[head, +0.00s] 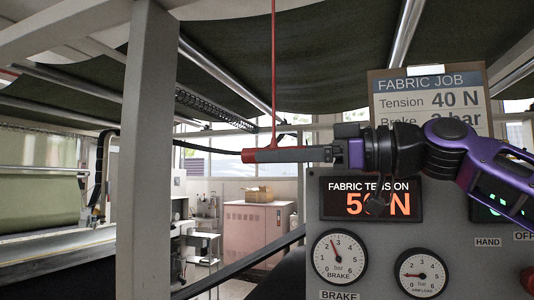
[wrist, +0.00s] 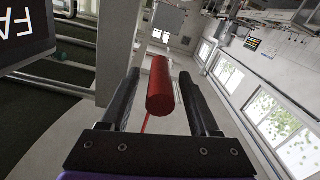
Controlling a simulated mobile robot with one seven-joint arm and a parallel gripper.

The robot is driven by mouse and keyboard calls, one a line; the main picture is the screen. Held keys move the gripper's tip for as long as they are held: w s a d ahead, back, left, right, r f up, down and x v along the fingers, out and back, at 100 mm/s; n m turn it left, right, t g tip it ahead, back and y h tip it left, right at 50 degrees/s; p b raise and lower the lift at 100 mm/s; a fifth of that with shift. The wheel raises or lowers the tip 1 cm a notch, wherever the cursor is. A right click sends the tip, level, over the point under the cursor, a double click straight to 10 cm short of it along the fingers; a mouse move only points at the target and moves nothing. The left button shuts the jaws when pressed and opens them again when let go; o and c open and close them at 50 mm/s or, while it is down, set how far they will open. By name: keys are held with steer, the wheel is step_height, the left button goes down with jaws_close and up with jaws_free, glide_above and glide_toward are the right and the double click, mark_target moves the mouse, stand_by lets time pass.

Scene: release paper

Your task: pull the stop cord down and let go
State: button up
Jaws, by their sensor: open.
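The stop cord (head: 274,70) is a thin red line hanging straight down from above in the head view. Its red handle (head: 249,156) shows just past the fingertips at the cord's lower end, mostly hidden by the fingers. In the wrist view the handle (wrist: 160,88) is a red cylinder between the two dark fingers, with gaps visible at its sides. A short piece of cord shows below it there. My gripper (head: 262,156) reaches leftward, level, with its jaws open around the handle and not closed on it.
A grey control panel (head: 340,211) stands right, with a tension display (head: 350,199), brake gauge (head: 339,256) and second gauge (head: 422,273). A fabric job card (head: 430,85) is above it, partly behind my arm. A pale post (head: 148,150) stands left of the cord.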

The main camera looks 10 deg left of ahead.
steer(key=shift+w+a, duration=0.1)
steer(key=shift+a, duration=1.05)
jaws_close()
stand_by(0.6)
